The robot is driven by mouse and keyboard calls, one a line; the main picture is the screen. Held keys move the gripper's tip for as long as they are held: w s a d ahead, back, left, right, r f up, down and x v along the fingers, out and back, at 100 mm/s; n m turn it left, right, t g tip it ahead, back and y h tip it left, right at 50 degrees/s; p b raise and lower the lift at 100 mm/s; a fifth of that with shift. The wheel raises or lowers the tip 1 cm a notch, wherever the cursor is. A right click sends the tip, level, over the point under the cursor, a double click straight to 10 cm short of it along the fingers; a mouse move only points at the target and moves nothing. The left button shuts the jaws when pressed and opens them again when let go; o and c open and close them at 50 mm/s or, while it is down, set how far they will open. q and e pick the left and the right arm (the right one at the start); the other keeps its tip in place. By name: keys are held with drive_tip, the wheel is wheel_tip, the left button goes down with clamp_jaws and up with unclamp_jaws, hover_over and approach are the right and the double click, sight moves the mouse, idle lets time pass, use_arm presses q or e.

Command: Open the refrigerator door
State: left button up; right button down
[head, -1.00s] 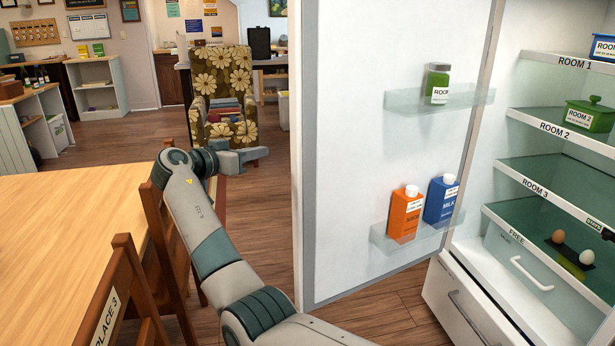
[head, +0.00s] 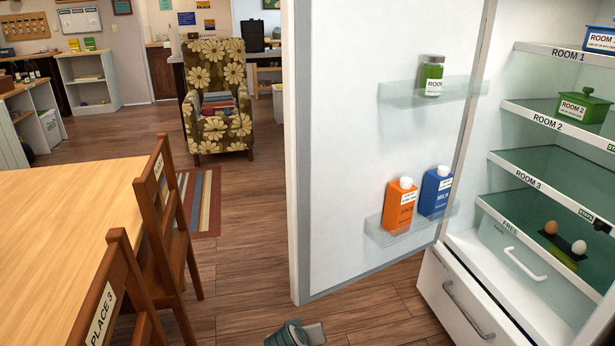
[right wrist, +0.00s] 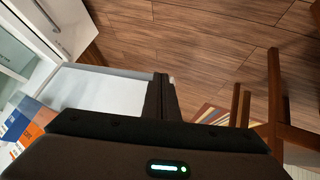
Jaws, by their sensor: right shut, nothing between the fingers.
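The refrigerator door (head: 345,190) stands open, swung out to the left of the refrigerator (head: 455,265), its inner face showing. Its shelves hold a green jar (head: 430,76), an orange juice carton (head: 398,207) and a blue milk carton (head: 435,192). In the right wrist view the door (right wrist: 105,95) lies left of my right gripper (right wrist: 162,82), which is shut and empty. I cannot tell whether the gripper touches the door. In the head view only a small part of my arm shows at the bottom edge. My left gripper is not in view.
A wooden table (head: 70,215) and chairs (head: 160,235) stand at left. A flowered armchair (head: 215,95) is farther back, beside a striped rug (head: 200,200). Bare floor (head: 245,250) lies between chairs and door.

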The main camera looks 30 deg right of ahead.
drive_tip(key=s+a+f+n+y, duration=0.1)
drive_tip(key=s+f+n+y, duration=0.15)
drive_tip(key=s, duration=0.55)
drive_tip(key=s+a+f+n+y, duration=0.1)
drive_tip(key=s+a+f, duration=0.15)
drive_tip(key=s, duration=0.55)
drive_tip(key=s+r+n+y+p, duration=0.1)
drive_tip(key=s+r+y+p, duration=0.15)
drive_tip(key=s+r, duration=0.2)
use_arm(q)
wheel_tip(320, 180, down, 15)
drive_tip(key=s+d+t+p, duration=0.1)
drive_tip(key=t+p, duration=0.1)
drive_tip(key=p, duration=1.3)
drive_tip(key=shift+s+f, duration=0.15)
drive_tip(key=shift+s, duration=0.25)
use_arm(e)
drive_tip(key=w+d+r+t, duration=0.4)
drive_tip(key=w+r, duration=0.3)
drive_tip(key=r, duration=0.5)
drive_tip(key=w+d+r+t, duration=0.3)
drive_tip(key=w+r, duration=0.5)
drive_tip(key=r, duration=0.5)
drive_tip(key=w+d+r+t, duration=0.4)
drive_tip(key=w+r, duration=0.3)
drive_tip(key=r, duration=0.6)
drive_tip(key=shift+w+d+m+t, duration=0.3)
drive_tip(key=shift+d+m, duration=0.05)
drive_tip(key=shift+d, duration=0.5)
